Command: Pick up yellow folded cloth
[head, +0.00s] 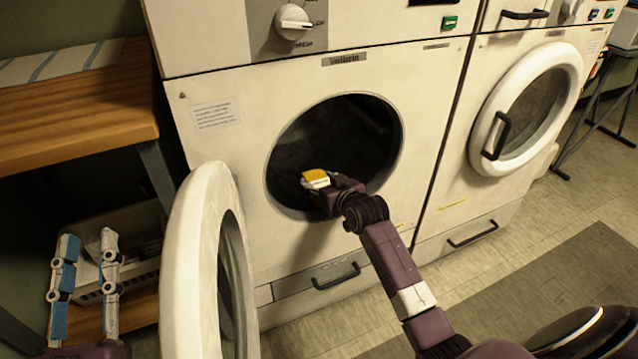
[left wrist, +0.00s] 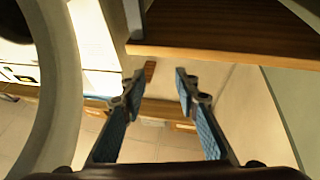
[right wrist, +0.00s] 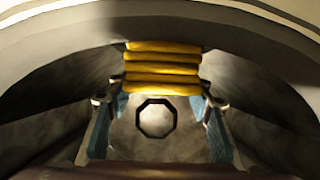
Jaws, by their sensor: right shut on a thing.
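The yellow folded cloth (head: 315,176) is at the front of the open dryer's round opening (head: 372,125). My right gripper (head: 321,184) is shut on it. In the right wrist view, the cloth (right wrist: 162,69) shows as several stacked yellow folds between the fingertips of the right gripper (right wrist: 163,94), with the grey drum behind. My left gripper (head: 88,238) is open and empty at the lower left, left of the open door. It also shows open in the left wrist view (left wrist: 159,76), below a wooden shelf edge.
The open white dryer door (head: 187,262) stands between my two grippers. A wooden table (head: 85,105) with a striped cloth (head: 60,62) is at the left, a basket (head: 140,268) below it. A second dryer with a closed door (head: 560,62) stands right.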

